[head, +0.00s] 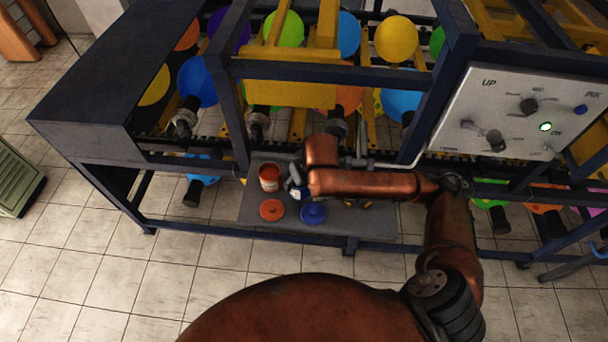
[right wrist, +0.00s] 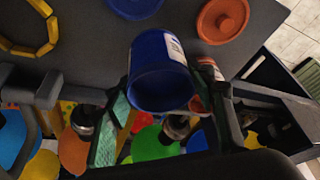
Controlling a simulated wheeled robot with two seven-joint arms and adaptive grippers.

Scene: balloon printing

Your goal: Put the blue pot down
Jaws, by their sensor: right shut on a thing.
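The blue pot (right wrist: 160,68) is between the two fingers of my right gripper (right wrist: 165,118), which is shut on it; its open mouth faces the right wrist camera. In the head view my right gripper (head: 296,181) is over the grey shelf (head: 257,224), and my arm hides most of the pot. I cannot tell whether the pot touches the shelf. The red-orange pot (head: 269,179) stands just left of the gripper and shows partly behind a finger in the right wrist view (right wrist: 208,70). My left gripper is not in view.
An orange lid (head: 271,209) and a blue lid (head: 313,213) lie on the shelf's front part. A yellow segmented item (right wrist: 32,48) lies farther along. The dark blue machine frame (head: 240,120) with balloons rises behind, and a control panel (head: 515,110) is at right.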

